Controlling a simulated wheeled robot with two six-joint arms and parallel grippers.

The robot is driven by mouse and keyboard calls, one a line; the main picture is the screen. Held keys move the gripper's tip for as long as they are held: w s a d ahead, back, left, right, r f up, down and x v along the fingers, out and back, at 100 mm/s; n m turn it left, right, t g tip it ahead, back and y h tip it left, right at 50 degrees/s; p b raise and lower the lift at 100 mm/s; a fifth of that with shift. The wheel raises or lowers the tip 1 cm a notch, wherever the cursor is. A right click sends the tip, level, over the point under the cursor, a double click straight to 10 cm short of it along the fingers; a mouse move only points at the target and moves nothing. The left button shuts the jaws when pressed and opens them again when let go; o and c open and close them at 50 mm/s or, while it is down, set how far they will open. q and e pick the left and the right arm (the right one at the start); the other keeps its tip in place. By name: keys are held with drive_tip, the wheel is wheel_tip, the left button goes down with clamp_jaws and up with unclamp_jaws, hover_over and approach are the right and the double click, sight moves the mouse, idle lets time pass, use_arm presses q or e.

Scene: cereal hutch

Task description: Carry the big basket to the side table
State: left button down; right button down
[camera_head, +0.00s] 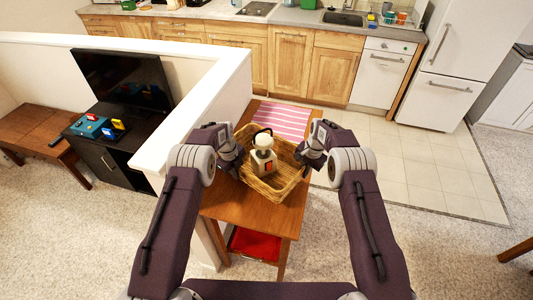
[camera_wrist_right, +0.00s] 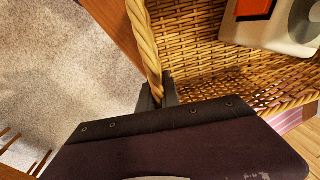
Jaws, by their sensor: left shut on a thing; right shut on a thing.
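The big wicker basket (camera_head: 276,187) is between my two arms in the head view, over the narrow wooden table (camera_head: 222,203). I cannot tell whether it rests on the top or hangs just above it. My left gripper (camera_head: 236,164) is shut on its left rim, and my right gripper (camera_head: 303,159) is shut on its right rim. In the right wrist view the right fingers (camera_wrist_right: 157,97) grip the braided rim of the basket (camera_wrist_right: 205,65). A cream appliance (camera_head: 262,158) with an orange-red panel stands inside the basket.
A pink striped cloth (camera_head: 282,121) lies on the table's far part. A red item (camera_head: 256,245) is on its lower shelf. A white half wall (camera_head: 200,105) runs along the left. A black stand (camera_head: 119,150) with a TV stands behind it.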

use_arm(q)
drive_tip(key=shift+a+r, duration=0.1)
drive_tip(key=shift+a, duration=0.2)
use_arm(e)
drive_tip(key=shift+d, duration=0.25)
